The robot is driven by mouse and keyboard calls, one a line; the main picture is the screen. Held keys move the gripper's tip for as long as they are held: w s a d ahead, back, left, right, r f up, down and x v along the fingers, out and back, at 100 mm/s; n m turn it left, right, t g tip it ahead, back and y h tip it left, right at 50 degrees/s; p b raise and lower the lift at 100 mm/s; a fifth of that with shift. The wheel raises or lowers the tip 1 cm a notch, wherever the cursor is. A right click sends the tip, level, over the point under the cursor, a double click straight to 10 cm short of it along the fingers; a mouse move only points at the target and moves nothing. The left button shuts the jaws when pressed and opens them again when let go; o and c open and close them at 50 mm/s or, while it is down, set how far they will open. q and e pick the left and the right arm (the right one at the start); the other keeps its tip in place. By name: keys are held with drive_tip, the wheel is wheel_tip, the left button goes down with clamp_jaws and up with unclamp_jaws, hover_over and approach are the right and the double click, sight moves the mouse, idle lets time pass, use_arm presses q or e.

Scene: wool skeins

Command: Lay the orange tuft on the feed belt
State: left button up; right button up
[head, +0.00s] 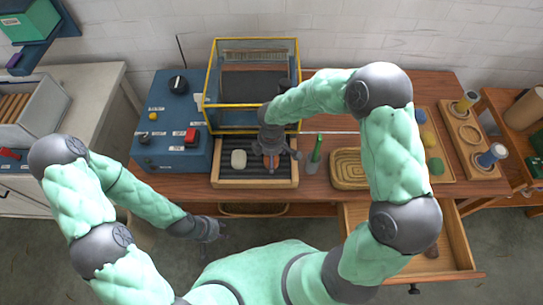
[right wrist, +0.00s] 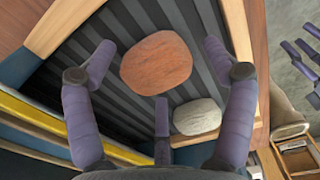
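The orange tuft (right wrist: 156,62) lies on the dark ribbed feed belt (right wrist: 95,110) in the right wrist view. My right gripper (right wrist: 160,50) is open above it, with one finger on each side and a gap to the tuft. In the head view the right gripper (head: 273,155) hides most of the tuft and part of the feed belt (head: 228,178). A cream tuft (right wrist: 197,116) lies on the belt close to the orange one; it also shows in the head view (head: 238,159). My left gripper (head: 208,230) hangs low in front of the table; its fingers are too small to read.
A yellow-framed box (head: 253,104) stands behind the belt. A blue control box (head: 165,125) with a red button is to the left. An open drawer (head: 455,262) juts out front right.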

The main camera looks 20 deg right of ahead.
drive_tip(key=shift+r, duration=0.3)
wheel_tip(320, 180, up, 12)
drive_tip(key=p, duration=0.3)
drive_tip(key=shift+f+p, duration=0.15)
drive_tip(key=shift+p, duration=0.2)
